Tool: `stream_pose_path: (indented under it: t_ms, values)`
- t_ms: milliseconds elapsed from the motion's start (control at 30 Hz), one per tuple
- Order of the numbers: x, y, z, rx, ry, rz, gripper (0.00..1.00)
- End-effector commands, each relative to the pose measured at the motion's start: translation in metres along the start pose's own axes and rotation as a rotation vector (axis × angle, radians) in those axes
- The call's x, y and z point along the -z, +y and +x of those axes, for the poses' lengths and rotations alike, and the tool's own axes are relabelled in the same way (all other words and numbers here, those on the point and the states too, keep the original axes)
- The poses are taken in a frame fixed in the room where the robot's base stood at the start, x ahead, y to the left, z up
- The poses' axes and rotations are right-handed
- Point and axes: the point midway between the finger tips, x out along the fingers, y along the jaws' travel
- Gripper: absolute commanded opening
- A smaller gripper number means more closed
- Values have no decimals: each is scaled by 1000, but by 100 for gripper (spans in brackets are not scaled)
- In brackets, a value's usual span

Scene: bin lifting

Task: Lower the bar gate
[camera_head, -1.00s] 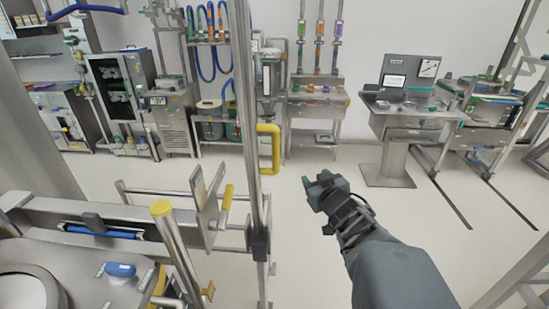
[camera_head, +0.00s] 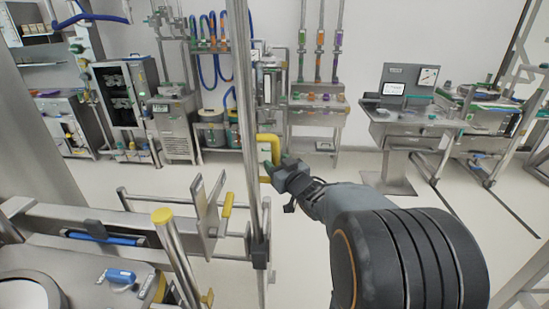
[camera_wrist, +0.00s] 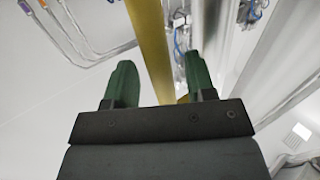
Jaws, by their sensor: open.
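The bar gate's yellow handle (camera_head: 269,147) is a squared loop on the upright metal post (camera_head: 250,110) in the head view. My gripper (camera_head: 278,166) is at the handle's lower right part, partly overlapping it in the picture. In the wrist view the yellow bar of the handle (camera_wrist: 150,45) runs up between the two green fingertips of my gripper (camera_wrist: 160,85). The fingers are apart, with the bar nearer the right finger. Whether either finger touches the bar cannot be told.
A metal frame with a yellow-capped post (camera_head: 163,217) and a yellow grip (camera_head: 228,205) stands at the lower left. A workstation with a screen (camera_head: 400,100) is at the right.

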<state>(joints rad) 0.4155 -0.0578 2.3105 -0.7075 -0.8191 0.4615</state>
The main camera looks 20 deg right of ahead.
Motion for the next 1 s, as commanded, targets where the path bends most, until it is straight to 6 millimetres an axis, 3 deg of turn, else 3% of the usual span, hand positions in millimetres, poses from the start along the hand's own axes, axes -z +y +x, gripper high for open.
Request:
stream_pose_path:
  t_ms: [300, 667, 1000]
  values:
    - [0, 0, 28, 1, -1, 0, 51]
    - [0, 0, 31, 0, -1, 0, 51]
    - [0, 0, 30, 0, -1, 0, 18]
